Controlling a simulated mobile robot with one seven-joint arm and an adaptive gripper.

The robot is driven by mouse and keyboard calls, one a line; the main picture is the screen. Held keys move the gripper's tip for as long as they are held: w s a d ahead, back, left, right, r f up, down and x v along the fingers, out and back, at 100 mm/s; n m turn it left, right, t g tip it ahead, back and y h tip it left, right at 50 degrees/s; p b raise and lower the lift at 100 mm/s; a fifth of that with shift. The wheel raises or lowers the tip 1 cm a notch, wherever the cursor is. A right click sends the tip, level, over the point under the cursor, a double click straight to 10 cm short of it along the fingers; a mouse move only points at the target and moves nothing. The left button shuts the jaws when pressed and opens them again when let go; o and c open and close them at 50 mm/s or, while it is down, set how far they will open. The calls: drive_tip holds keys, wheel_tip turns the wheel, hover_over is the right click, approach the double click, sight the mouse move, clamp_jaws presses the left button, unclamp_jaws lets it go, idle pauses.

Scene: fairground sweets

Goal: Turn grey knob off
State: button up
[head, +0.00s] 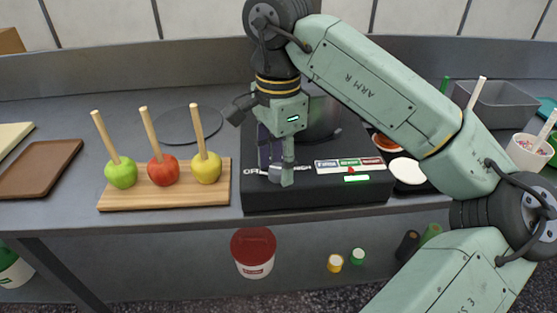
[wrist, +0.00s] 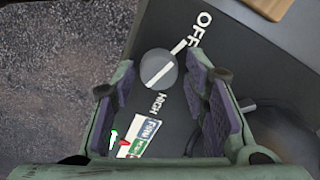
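The grey knob (wrist: 160,68) shows in the wrist view on the black front panel of the cooker (head: 325,195). A white line on the knob runs roughly in line with a white mark (wrist: 181,46) leading to the word OFF; which end is the pointer I cannot tell. The word HIGH (wrist: 163,104) lies on the other side. My gripper (wrist: 163,82) is open, its purple-padded fingers on either side of the knob with gaps between. In the head view my gripper (head: 276,178) points down at the panel's left part and hides the knob.
A wooden board (head: 165,201) with green, red and yellow apples on sticks stands left of the cooker. A pot (head: 320,115) sits on the cooker behind my gripper. A colour-labelled display (head: 349,163) is on the panel to the right. A red-lidded tub (head: 254,255) stands below the counter.

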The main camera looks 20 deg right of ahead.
sight(279, 168)
drive_tip(key=shift+o, duration=0.7)
wheel_tip(279, 168, up, 8)
drive_tip(key=shift+f, duration=0.25)
